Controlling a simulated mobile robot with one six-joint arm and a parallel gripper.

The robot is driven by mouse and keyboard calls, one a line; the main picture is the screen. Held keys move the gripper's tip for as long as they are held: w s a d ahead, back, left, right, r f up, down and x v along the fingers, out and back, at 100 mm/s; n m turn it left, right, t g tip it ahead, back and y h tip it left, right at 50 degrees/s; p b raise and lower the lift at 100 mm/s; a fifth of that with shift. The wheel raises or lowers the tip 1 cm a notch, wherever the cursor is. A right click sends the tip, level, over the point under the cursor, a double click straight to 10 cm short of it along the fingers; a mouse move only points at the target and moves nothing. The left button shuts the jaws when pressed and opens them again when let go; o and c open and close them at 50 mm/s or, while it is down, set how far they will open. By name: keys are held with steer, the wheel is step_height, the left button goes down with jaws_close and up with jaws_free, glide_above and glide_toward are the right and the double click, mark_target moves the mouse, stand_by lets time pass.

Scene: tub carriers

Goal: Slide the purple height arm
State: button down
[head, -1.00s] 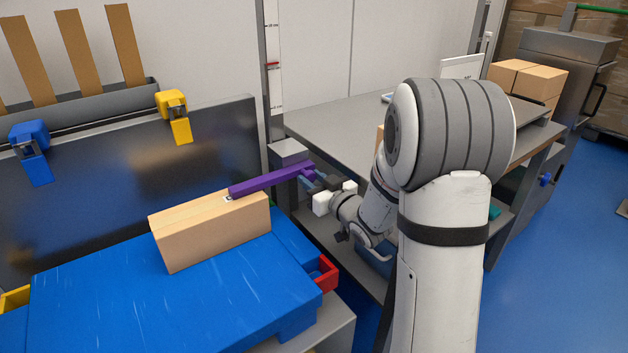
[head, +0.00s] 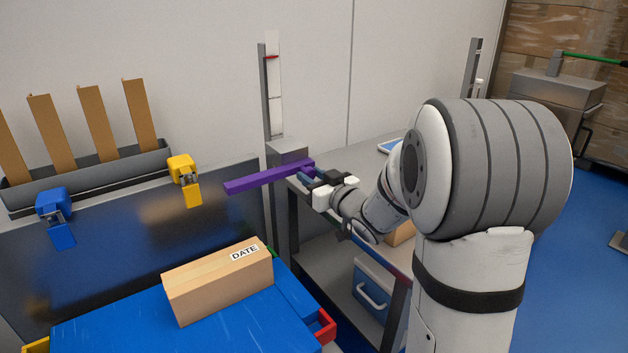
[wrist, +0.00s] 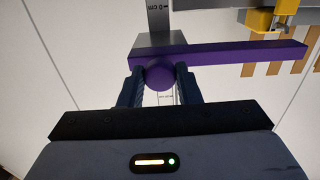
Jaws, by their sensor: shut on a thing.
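The purple height arm (head: 262,180) is a long bar reaching left from a grey block (head: 288,151) on an upright post with a scale (head: 273,90). My gripper (head: 310,179) is at the bar's right end. In the wrist view, my gripper (wrist: 160,85) has its two fingers on either side of the round purple knob (wrist: 160,76), shut on it. The purple bar (wrist: 240,54) runs to the right there. The bar is raised clear above the cardboard box (head: 220,283), which has a DATE label and sits on a blue tub (head: 120,332).
A yellow clip (head: 184,175) and a blue clip (head: 54,210) hang on the dark panel (head: 150,225) behind. A grey table (head: 375,155) stands right of the post. A red bin (head: 323,326) is at the tub's right side.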

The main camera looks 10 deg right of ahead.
steer(key=shift+w+r, duration=0.1)
steer(key=shift+r, duration=0.4)
steer(key=c, duration=1.4)
jaws_free()
steer(key=o, duration=0.3)
steer(key=shift+f, duration=0.2)
steer(key=shift+o, duration=0.2)
steer(key=p+v, duration=0.1)
steer(key=v, duration=0.7)
